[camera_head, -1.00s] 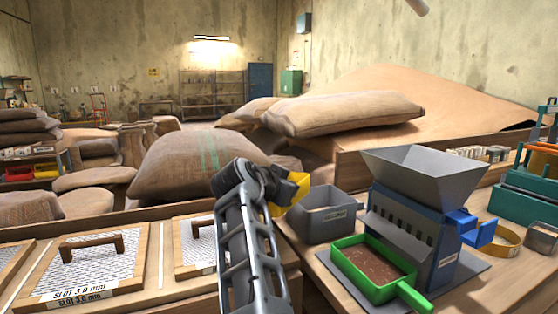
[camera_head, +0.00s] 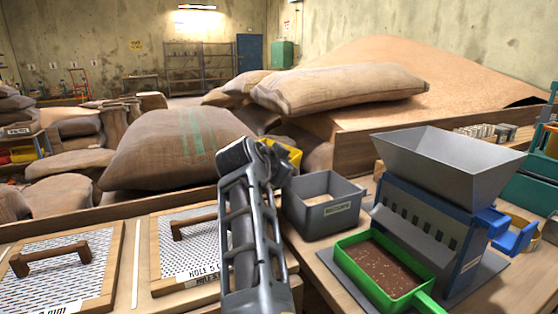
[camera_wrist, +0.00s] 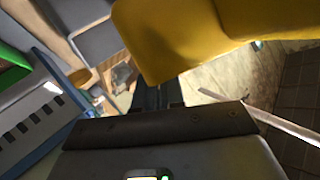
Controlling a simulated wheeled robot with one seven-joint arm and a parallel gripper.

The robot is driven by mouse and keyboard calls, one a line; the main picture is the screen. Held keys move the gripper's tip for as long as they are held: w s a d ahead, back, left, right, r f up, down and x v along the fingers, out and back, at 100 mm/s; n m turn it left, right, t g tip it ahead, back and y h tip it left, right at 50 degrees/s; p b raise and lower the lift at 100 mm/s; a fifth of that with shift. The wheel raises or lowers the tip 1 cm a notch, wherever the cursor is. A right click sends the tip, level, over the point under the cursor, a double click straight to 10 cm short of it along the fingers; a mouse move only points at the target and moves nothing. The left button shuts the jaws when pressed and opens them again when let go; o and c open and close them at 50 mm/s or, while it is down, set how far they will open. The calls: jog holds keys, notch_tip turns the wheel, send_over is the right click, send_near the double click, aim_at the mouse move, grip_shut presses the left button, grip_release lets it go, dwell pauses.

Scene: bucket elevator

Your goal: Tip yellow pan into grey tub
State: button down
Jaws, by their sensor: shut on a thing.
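The yellow pan (camera_head: 291,152) shows only in part in the head view, behind the end of my arm. In the wrist view the yellow pan (camera_wrist: 185,40) is large and close at the top, with its contents out of sight. My gripper (camera_wrist: 160,98) is shut on it, though the grip itself is mostly hidden. The grey tub (camera_head: 329,218), with a white label on its front, stands upright on the bench just right of my arm. Some pale material shows inside it. The pan appears up and left of the tub in the picture, apart from it.
A green tray (camera_head: 398,297) of brown grains sits in front of the blue machine (camera_head: 432,232) with a grey hopper (camera_head: 450,165), right of the tub. Framed mesh screens (camera_head: 190,245) lie left of my arm. Full sacks (camera_head: 165,160) and a grain heap (camera_head: 400,75) are behind.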

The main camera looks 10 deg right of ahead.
jog(key=s+d+f+m+t+y+b, duration=0.2)
jog(key=d+f+m+t+y+b, duration=0.25)
jog(key=m+b, duration=0.7)
jog(key=a+r+n+g+h+p, duration=0.1)
jog(key=a+r+n+p, duration=0.1)
jog(key=n+p, duration=0.2)
jog(key=w+a+r+n+g+h+p, duration=0.1)
jog(key=a+r+n+g+h+p, duration=0.1)
jog(key=n+p, duration=0.2)
jog(key=w+a+r+n+g+h+p, duration=0.1)
jog(key=r+n+h+p, duration=0.1)
jog(key=n, duration=0.3)
jog(key=shift+a+r+g+p, duration=0.25)
jog(key=shift+a+p, duration=0.15)
jog(key=shift+p, duration=0.5)
jog(key=shift+w+f+n+h, duration=0.1)
jog(key=shift+f+n+h, duration=0.25)
jog(key=shift+n, duration=0.1)
jog(key=shift+r+p, duration=0.35)
jog(key=shift+r, duration=1.25)
